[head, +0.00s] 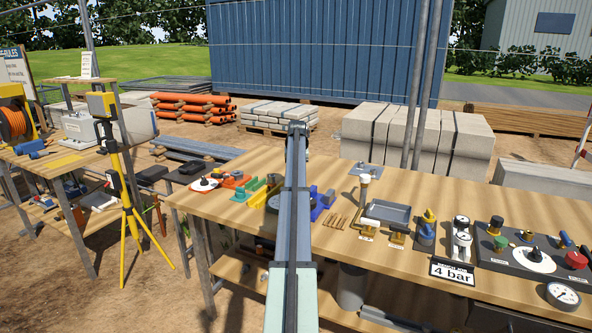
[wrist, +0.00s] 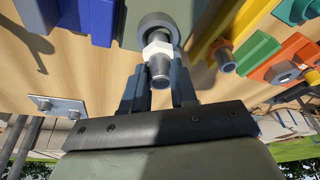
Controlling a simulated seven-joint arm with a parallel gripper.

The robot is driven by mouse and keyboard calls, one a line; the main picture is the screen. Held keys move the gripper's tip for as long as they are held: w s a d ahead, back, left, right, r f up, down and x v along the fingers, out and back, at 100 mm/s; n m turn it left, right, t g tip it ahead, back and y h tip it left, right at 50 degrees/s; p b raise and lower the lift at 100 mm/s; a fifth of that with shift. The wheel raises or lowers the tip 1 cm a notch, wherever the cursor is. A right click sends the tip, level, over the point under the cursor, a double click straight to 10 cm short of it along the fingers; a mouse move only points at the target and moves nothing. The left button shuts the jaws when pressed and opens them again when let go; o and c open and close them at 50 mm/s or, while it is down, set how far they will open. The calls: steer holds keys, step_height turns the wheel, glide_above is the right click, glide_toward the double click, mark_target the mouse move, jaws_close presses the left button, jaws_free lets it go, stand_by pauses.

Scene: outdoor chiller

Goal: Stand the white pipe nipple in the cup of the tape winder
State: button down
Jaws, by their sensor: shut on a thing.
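My gripper (wrist: 159,72) is shut on the white pipe nipple (wrist: 160,50) in the wrist view, with a finger on either side. The nipple has a white hex middle and a grey threaded end (wrist: 160,70) pointing toward the camera. In the head view my arm hides the nipple, the cup and the fingers.
Blue parts (head: 320,203) stand right of my arm on the wooden bench (head: 225,220), and a yellow part (head: 262,196) stands left. Green and orange fittings lie farther left. A grey tray (head: 388,212) and a brass-coloured pipe stand (head: 364,195) are to the right.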

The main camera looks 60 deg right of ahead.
steer(key=shift+f, duration=1)
stand_by(0.3)
steer(key=shift+c, duration=1.6)
jaws_free()
steer(key=shift+r, duration=0.1)
steer(key=v, duration=0.6)
steer(key=shift+r, duration=0.4)
steer(key=shift+a, duration=0.2)
steer(key=v, duration=1.3)
steer(key=shift+r, duration=0.4)
